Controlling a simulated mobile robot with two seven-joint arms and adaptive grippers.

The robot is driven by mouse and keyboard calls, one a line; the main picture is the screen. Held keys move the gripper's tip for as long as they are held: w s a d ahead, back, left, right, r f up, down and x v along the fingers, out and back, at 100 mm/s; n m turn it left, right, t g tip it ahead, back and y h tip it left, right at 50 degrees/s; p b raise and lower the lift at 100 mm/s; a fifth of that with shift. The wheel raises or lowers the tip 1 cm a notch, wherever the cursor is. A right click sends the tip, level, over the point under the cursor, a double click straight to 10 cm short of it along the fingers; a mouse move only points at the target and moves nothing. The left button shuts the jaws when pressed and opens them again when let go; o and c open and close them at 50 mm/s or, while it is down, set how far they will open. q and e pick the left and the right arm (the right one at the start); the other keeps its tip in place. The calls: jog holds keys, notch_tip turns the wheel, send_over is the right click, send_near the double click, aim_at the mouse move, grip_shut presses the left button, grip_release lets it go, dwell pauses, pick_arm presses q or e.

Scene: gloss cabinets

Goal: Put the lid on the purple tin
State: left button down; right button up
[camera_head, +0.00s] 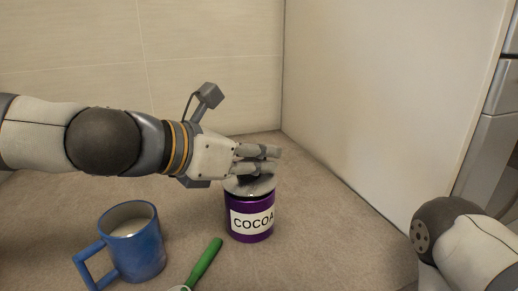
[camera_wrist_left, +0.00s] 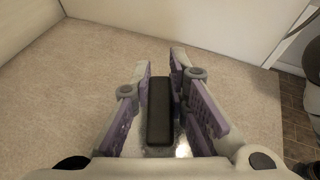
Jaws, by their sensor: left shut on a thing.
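The purple tin (camera_head: 249,237), labelled COCOA, stands upright on the counter. The round grey lid (camera_head: 240,188) is at the top of the tin, over its mouth. Whether it rests fully on the rim or hovers just above is hard to tell. My left gripper (camera_head: 268,160) reaches in from the left above the tin and is shut on the lid's handle. In the left wrist view, the dark bar-shaped handle (camera_wrist_left: 160,105) lies between the fingers of my left gripper (camera_wrist_left: 162,75), with a shiny bit of lid below. My right gripper is out of view.
A blue mug (camera_head: 142,250) with pale contents stands at the front left. A green-handled utensil (camera_head: 206,262) lies between mug and tin. A pale cabinet side (camera_head: 380,90) rises at the right. Counter (camera_head: 330,220) right of the tin is clear.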

pick_arm(q)
jog(key=shift+f, duration=0.65)
dwell(0.5)
jog(key=c, duration=1.5)
grip_release()
jog(key=shift+o, duration=0.2)
jog(key=v, duration=0.7)
jog(key=shift+s+a, duration=0.2)
jog(key=shift+s, duration=0.05)
